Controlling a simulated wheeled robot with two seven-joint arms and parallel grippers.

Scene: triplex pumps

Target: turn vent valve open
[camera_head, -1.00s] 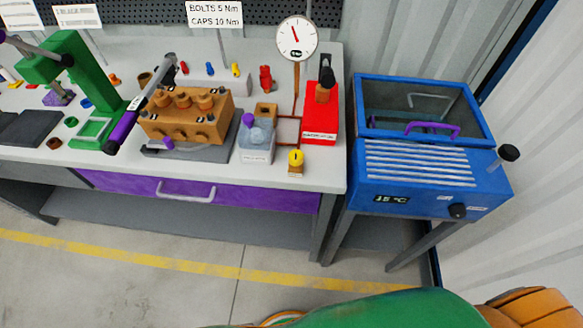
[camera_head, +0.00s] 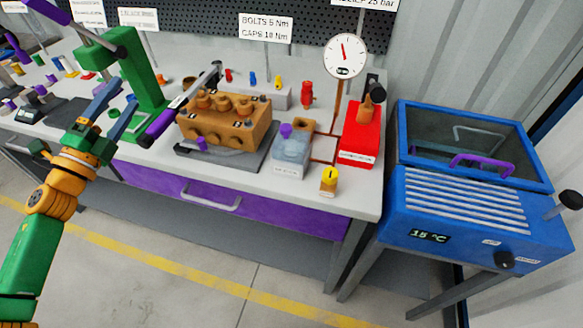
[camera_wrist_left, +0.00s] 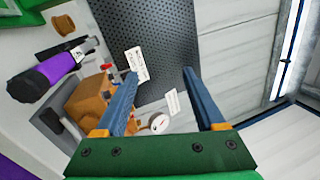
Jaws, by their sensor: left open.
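No part with a readable vent valve label shows. A small brass valve with a yellow knob (camera_head: 329,181) stands at the bench's front right edge; its label is too small to read. A grey block (camera_head: 291,157) with a purple knob (camera_head: 286,130) sits left of it. My left gripper (camera_head: 126,92) is open and empty, in front of the green press at the bench's left part, well away from both. In the left wrist view its blue fingers (camera_wrist_left: 159,73) are spread with nothing between them. My right gripper is not in view.
The orange pump block (camera_head: 222,125) sits on a grey plate mid-bench. A purple-handled tool (camera_head: 162,122) lies at its left. A red unit (camera_head: 360,134) and a gauge (camera_head: 345,56) stand behind the yellow-knobbed valve. A blue oven (camera_head: 470,205) stands right of the bench.

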